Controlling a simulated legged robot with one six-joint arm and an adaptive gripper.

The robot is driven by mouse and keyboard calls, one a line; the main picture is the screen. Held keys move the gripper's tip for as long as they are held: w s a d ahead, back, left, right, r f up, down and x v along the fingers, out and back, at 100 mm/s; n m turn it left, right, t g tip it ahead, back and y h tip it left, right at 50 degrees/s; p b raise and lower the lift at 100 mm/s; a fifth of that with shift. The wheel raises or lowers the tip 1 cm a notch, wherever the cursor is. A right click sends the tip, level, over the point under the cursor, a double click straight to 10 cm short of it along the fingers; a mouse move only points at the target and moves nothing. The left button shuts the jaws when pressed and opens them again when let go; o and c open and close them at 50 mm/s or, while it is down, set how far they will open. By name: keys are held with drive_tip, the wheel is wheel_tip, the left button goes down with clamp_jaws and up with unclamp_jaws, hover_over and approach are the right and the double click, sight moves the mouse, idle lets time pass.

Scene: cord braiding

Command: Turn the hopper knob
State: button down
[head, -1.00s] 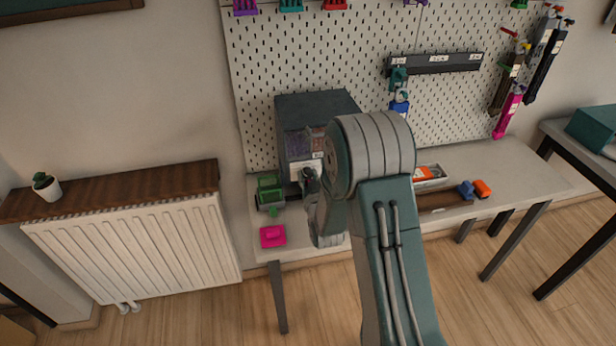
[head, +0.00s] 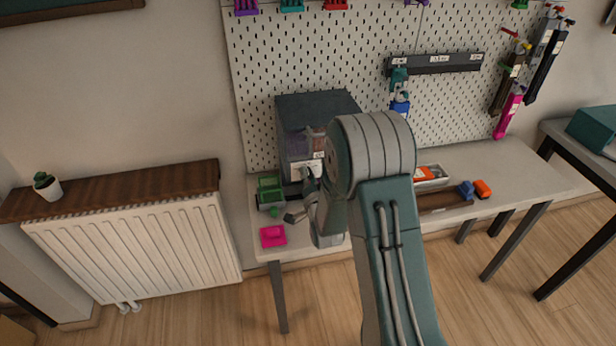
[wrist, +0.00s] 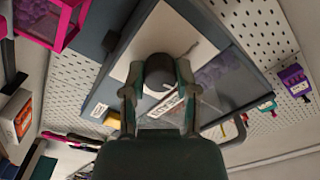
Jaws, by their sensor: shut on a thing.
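The hopper is a dark grey box (head: 318,108) at the back left of the bench, with small windows and white labels on its front. Its knob (wrist: 158,74), dark and round, stands out from a pale plate in the wrist view. My gripper (wrist: 158,82) has one finger on each side of the knob and is shut on it. In the head view my gripper (head: 311,178) is at the hopper's lower front, and my arm hides the knob and part of the hopper.
A green holder (head: 270,192) and a pink block (head: 272,236) stand left of my gripper on the bench (head: 520,168). A grey tray (head: 432,180) and blue and orange pieces lie to the right. The pegboard (head: 300,50) rises behind.

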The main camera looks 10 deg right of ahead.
drive_tip(key=shift+m, duration=0.6)
drive_tip(key=shift+d, duration=0.1)
drive_tip(key=shift+c, duration=1.9)
unclamp_jaws()
drive_tip(key=shift+w, duration=0.1)
drive_tip(key=s, duration=1.2)
